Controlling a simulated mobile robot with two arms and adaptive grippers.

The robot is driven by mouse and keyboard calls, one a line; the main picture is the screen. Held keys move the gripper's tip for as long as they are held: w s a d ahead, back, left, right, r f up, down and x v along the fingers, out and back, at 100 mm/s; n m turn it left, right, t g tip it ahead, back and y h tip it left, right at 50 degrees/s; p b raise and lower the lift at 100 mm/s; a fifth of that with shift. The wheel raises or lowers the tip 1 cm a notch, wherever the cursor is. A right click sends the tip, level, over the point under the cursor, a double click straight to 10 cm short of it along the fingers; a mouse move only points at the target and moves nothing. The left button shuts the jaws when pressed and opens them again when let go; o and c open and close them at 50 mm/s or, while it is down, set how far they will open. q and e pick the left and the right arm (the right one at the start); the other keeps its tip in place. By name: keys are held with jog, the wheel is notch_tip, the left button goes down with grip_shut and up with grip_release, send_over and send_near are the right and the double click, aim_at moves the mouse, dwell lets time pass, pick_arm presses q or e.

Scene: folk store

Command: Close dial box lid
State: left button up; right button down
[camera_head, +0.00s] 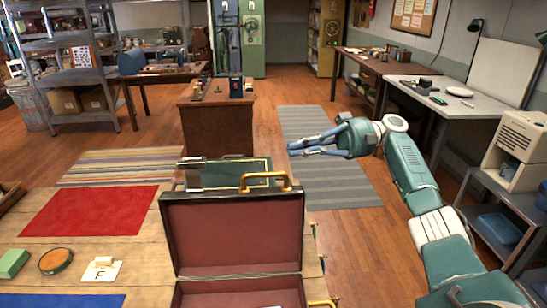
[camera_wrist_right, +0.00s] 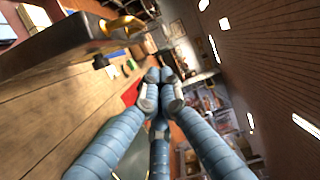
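The dial box (camera_head: 238,291) stands open at the front of the wooden table, with dark red lining. Its lid (camera_head: 233,232) is raised, roughly upright, with a brass handle (camera_head: 265,181) at its top edge. The lower part of the box is cut off by the picture's bottom edge. My right gripper (camera_head: 291,148) is to the right of and beyond the lid, apart from it and empty. Its blue fingers come together at the tips, as the right wrist view (camera_wrist_right: 160,88) also shows. A dark case-like edge (camera_wrist_right: 60,42) is at upper left there. My left gripper is not in view.
A green case with gold trim (camera_head: 232,172) is just behind the lid. Open floor with a striped rug (camera_head: 345,185) is at right.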

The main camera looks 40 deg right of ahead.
jog(key=s+a+p, duration=0.1)
jog(key=a+p, duration=0.3)
jog(key=a, duration=0.4)
jog(key=shift+s+f, duration=0.15)
jog(key=shift+s, duration=0.05)
